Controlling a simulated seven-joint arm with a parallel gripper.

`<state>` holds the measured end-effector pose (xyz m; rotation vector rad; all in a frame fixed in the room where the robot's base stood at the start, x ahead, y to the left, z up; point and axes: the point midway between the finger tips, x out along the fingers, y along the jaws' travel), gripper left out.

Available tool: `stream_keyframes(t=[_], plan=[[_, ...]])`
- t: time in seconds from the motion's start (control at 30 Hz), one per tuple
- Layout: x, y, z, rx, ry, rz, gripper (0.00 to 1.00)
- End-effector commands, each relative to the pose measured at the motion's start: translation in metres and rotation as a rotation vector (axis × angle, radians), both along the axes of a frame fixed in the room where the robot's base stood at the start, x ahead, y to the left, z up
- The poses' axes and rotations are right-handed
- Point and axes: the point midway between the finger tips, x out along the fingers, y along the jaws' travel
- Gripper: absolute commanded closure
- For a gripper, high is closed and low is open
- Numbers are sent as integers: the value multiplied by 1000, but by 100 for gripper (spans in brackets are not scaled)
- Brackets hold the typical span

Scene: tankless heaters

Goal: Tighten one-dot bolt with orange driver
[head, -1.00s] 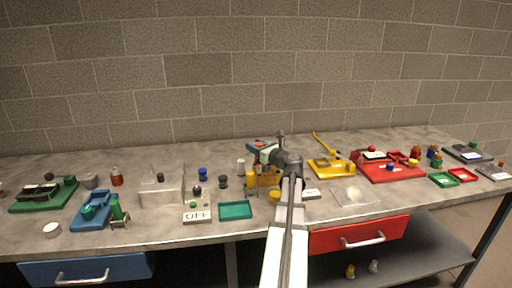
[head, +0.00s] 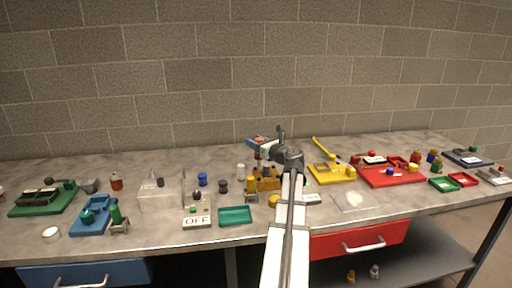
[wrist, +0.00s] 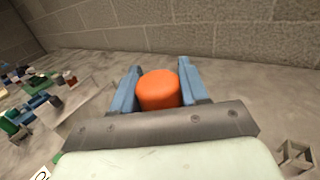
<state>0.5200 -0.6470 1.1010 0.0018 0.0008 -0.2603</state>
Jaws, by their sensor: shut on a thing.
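My gripper (wrist: 158,87) is shut on the orange driver (wrist: 158,90), whose round orange top shows between the two blue fingers in the wrist view. No dot marks on the bolts can be made out, so I cannot tell which is the one-dot bolt.
A teal tray (head: 236,216) and an OFF sign (head: 197,221) lie in front to the left. A clear box (head: 160,197) stands further left. A yellow fixture (head: 331,173) and a red tray (head: 392,178) are to the right. The table's back strip is mostly bare.

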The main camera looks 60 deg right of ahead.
Motion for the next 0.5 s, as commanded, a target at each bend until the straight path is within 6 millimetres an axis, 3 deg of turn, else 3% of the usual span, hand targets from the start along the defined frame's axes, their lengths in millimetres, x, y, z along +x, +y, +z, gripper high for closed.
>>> stream_keyframes(t=[0.5], plan=[[0, 0, 29, 0, -2, 0, 87]])
